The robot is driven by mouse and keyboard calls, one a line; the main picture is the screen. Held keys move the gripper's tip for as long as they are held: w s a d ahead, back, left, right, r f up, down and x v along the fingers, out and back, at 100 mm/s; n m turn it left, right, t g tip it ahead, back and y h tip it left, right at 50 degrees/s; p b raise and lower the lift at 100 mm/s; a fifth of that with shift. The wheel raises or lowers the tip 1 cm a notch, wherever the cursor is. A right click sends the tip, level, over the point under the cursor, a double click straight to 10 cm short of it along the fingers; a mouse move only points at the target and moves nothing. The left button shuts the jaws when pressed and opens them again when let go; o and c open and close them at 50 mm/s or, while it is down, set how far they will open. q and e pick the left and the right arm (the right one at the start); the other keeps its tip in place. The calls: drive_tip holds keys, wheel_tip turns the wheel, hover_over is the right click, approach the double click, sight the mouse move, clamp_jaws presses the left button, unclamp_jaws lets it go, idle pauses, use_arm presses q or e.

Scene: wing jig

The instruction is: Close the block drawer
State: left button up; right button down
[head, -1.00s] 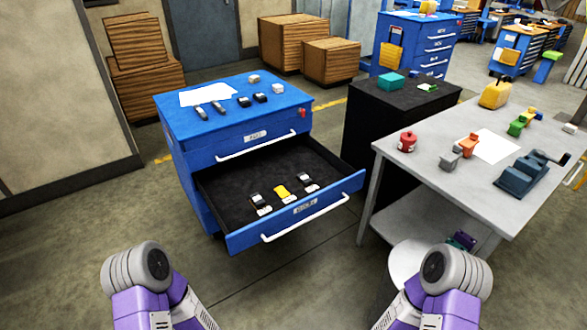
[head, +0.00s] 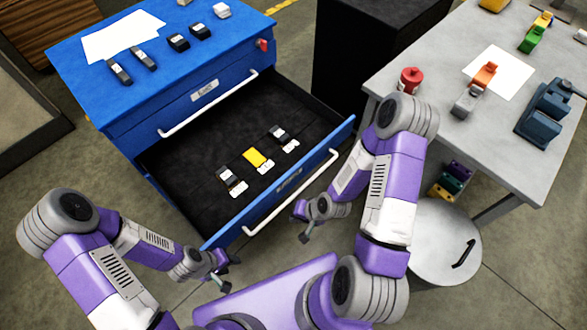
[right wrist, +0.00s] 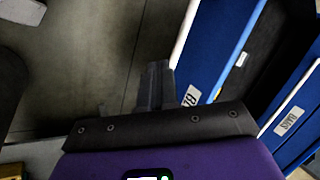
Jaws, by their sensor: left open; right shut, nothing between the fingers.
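The block drawer (head: 268,211) is the open lower drawer of the blue cabinet (head: 150,108). It stands pulled out toward me, with a white bar handle (head: 292,193) along its blue front. Inside on the black liner lie a yellow block (head: 255,158) and two dark and grey blocks (head: 279,134), (head: 228,177), each by a white label. My left gripper (head: 226,274) is open, in front of the drawer's left end. In the right wrist view the gripper fingers (right wrist: 155,85) show beside the drawer front.
A grey workbench (head: 440,60) stands at the right, with a red can, a vise and small parts. A black cabinet (head: 375,40) is behind. Paper and several small blocks lie on the cabinet top.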

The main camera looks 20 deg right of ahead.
drive_tip(key=w+d+r+m+t+h, duration=0.1)
drive_tip(key=w+d+r+m+t, duration=0.15)
drive_tip(key=d, duration=0.35)
drive_tip(key=w+d+r+m+t, duration=0.1)
drive_tip(key=d+r+m+t, duration=0.15)
drive_tip(key=d+m, duration=0.2)
drive_tip(key=b, duration=0.5)
approach(293, 175)
drive_tip(key=shift+n, duration=0.4)
drive_tip(key=x, duration=0.5)
drive_tip(key=shift+s+f, duration=0.35)
drive_tip(key=shift+w+a, duration=0.2)
drive_tip(key=shift+w, duration=0.45)
drive_tip(key=shift+w, duration=0.1)
